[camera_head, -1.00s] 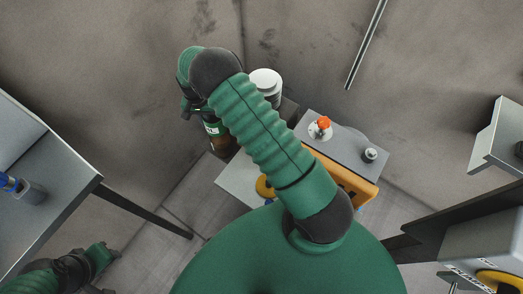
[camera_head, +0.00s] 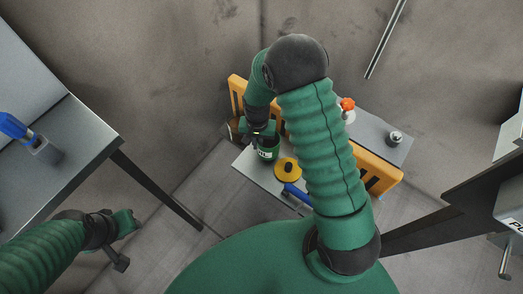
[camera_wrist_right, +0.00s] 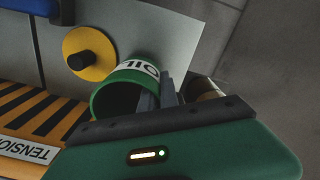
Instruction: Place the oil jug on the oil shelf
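The oil jug (camera_head: 267,153) is a green can with a white label, near the middle of the head view. The right wrist view shows the jug (camera_wrist_right: 122,88) tipped on its side in the picture, with "OIL" on its label. My right gripper (camera_head: 262,132) is at the jug, and its two fingers (camera_wrist_right: 158,92) are close together against its side, apparently shut on it. The jug is over or on a light grey plate (camera_head: 246,168); I cannot tell if it touches. Which surface is the oil shelf is not marked. My left gripper (camera_head: 128,232) is at lower left, away from the jug.
A yellow disc with a black knob (camera_head: 287,168) and a blue handle (camera_head: 296,194) lie beside the jug. A yellow panel (camera_head: 237,93) stands behind. A brown object (camera_wrist_right: 207,88) shows beyond the fingers. A grey table (camera_head: 75,135) is at left.

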